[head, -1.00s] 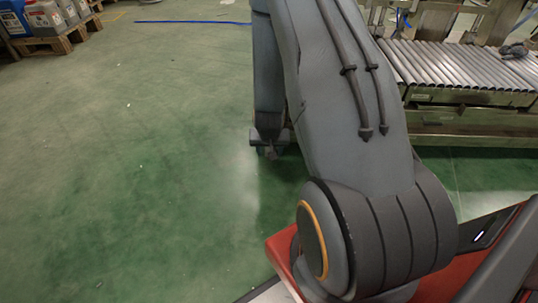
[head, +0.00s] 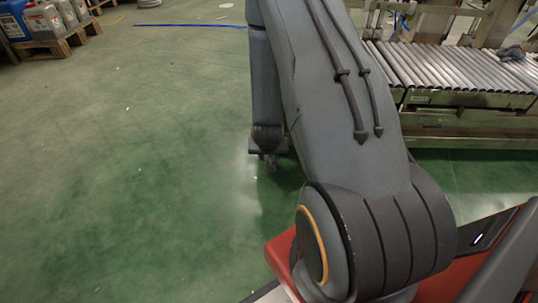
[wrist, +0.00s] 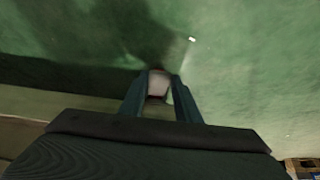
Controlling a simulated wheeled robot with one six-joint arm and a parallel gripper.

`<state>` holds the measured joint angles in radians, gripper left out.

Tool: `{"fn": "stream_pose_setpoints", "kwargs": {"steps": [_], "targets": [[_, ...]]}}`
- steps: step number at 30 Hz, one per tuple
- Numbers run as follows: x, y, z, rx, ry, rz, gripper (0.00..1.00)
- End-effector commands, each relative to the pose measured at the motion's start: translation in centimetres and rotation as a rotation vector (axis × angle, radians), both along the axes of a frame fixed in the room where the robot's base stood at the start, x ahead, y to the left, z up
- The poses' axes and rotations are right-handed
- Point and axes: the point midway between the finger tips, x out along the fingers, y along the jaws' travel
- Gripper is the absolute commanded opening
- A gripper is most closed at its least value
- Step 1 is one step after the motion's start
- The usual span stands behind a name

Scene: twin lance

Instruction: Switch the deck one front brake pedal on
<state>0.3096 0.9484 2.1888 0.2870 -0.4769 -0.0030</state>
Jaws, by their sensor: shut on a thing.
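My gripper (wrist: 160,98) shows in the wrist view with its two dark blue-grey fingers shut on a small pale pinkish block (wrist: 158,83). The block sits between the fingertips. I cannot tell from the picture what the block belongs to. In the head view my gripper (head: 270,162) is small, low behind my arm and partly hidden by it, above the green floor. No brake pedal can be clearly made out in either view.
A roller conveyor (head: 465,75) stands at the right behind my arm. Pallets with canisters (head: 45,25) stand at the far left. A blue strip (head: 190,25) lies on the floor at the back. The green floor (head: 120,170) at left is open.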

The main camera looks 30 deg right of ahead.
Motion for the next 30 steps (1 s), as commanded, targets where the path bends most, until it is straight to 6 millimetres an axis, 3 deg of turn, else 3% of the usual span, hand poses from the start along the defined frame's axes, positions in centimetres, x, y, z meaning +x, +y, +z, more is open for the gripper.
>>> {"fn": "stream_pose_setpoints", "kwargs": {"steps": [18, 30], "targets": [[-0.7, 0.5, -2.8, -0.208, -0.307, 0.001, 0.07], [-0.5, 0.4, -3.2, -0.252, -0.374, 0.000, 0.07]]}}
